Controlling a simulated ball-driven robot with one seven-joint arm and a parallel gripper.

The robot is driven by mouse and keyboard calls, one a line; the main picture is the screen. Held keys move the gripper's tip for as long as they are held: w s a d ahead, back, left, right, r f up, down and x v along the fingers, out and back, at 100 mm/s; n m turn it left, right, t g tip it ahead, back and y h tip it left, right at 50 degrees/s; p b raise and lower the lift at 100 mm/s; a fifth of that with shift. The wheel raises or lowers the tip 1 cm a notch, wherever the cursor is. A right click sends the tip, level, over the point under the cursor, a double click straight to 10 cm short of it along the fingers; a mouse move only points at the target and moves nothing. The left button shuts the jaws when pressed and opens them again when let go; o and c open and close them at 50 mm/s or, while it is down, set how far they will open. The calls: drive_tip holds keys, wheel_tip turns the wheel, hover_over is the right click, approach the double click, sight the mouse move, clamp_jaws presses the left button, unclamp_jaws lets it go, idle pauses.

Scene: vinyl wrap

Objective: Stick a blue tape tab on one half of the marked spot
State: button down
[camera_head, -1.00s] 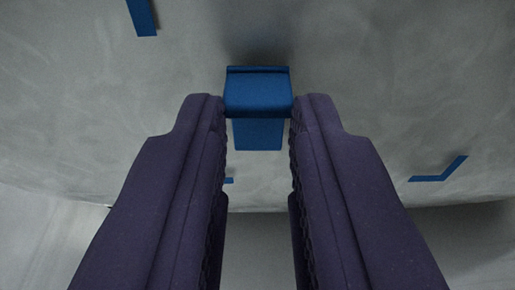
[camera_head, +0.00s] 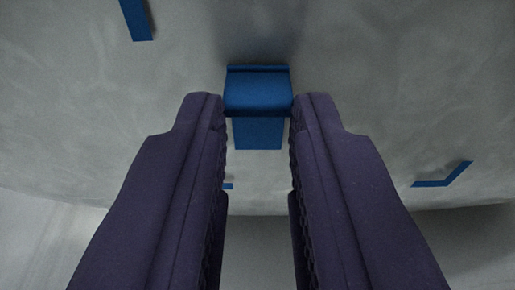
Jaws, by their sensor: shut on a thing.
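A blue tape tab (camera_head: 258,132) hangs between the fingertips of my gripper (camera_head: 258,103). The gripper's two dark purple fingers are shut on its folded upper part, one on each side. Behind it is a grey, slightly mottled surface (camera_head: 380,110) with blue corner marks. One blue mark (camera_head: 136,20) is at the upper left, cut by the top edge. An angled blue mark (camera_head: 443,176) is at the right. A small piece of blue (camera_head: 228,186) shows beside the left finger, mostly hidden. I cannot tell whether the tab touches the surface.
The grey surface ends in a curved lower edge (camera_head: 465,206). Below it lies a paler area (camera_head: 40,230) at the left and a darker one at the right. The surface around the tab is clear apart from the blue marks.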

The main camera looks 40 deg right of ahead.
drive_tip(key=c, duration=0.9)
unclamp_jaws()
